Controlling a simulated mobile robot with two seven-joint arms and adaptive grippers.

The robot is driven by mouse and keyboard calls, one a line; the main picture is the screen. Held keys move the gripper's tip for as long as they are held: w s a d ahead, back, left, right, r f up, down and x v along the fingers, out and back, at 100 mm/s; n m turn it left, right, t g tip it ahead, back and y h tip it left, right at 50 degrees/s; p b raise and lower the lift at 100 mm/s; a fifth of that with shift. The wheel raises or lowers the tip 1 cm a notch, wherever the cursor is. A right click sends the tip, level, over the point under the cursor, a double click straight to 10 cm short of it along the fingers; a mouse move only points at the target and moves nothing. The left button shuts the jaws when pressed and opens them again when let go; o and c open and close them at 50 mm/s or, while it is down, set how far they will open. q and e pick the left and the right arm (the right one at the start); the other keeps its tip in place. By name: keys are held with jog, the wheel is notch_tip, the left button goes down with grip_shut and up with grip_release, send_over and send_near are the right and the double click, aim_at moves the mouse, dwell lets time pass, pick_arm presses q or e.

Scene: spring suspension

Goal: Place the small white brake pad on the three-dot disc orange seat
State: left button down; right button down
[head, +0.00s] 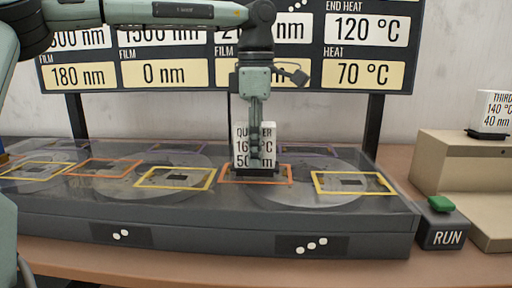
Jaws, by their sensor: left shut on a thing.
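The small white brake pad (242,150) is an upright white block with black print and a dark base, partly hidden behind the fingers. My left gripper (256,160) points down from above and is shut on it. The block is at the orange seat (256,183) of the right-hand disc, whose front label (311,246) carries three dots. Its dark base appears within the orange frame; whether it rests there or hovers slightly is unclear. My right gripper is not in view.
The three-dot disc also has a yellow seat (352,193). The two-dot disc (120,190) lies left with yellow and orange seats. A sign board (290,75) stands behind. Right are a RUN button box (442,234) and a beige stand (455,165) bearing another white block (494,110).

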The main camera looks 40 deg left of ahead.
pick_arm(q)
jog(key=c, duration=1.1)
grip_release()
jog(key=shift+o, duration=0.2)
notch_tip(320, 180, up, 12)
jog(key=shift+r, duration=0.1)
